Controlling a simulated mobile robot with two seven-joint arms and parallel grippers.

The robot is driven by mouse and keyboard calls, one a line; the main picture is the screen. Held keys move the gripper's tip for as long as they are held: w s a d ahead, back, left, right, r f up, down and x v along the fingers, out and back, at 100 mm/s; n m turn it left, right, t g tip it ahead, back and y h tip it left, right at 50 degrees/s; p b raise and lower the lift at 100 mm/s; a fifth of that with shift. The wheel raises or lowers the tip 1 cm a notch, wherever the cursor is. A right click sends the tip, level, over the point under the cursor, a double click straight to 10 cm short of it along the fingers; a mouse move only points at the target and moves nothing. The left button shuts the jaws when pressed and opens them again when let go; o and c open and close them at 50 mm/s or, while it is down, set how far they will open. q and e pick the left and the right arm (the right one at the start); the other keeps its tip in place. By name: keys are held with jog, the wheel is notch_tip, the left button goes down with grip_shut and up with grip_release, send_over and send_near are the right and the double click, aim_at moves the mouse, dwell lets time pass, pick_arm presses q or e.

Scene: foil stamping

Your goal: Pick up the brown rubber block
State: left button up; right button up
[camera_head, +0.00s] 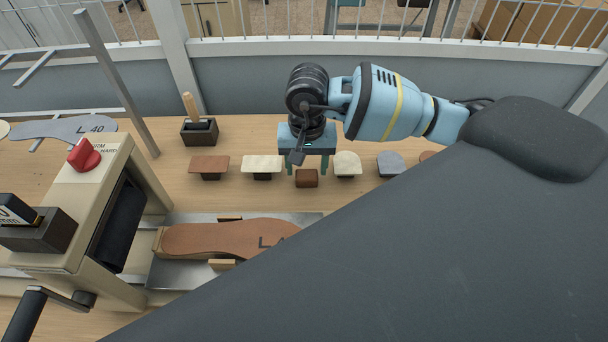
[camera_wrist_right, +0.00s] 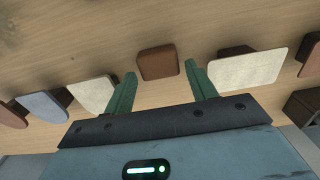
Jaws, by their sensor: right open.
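The brown rubber block (camera_head: 307,178) lies on the wooden table, in the row of small pieces near the middle of the head view. In the right wrist view the brown block (camera_wrist_right: 158,63) sits just beyond and between the fingertips. My right gripper (camera_head: 306,172) is above the table, pointing down at the block, with its two green fingers apart. In the wrist view the open right gripper (camera_wrist_right: 160,73) holds nothing; I cannot tell whether a finger touches the block. My left gripper is not in view.
A cream-topped piece (camera_head: 262,167) and a rounded cream piece (camera_head: 346,164) stand close on either side. A brown-topped piece (camera_head: 209,166) and a grey one (camera_head: 390,164) stand further out. The press (camera_head: 95,200) and a brown insole (camera_head: 225,238) are at left and front.

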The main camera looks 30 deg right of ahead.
notch_tip(320, 180, down, 2)
jog(key=shift+f, duration=0.15)
jog(key=shift+r, duration=0.2)
jog(key=shift+c, duration=0.7)
jog(key=c, duration=0.6)
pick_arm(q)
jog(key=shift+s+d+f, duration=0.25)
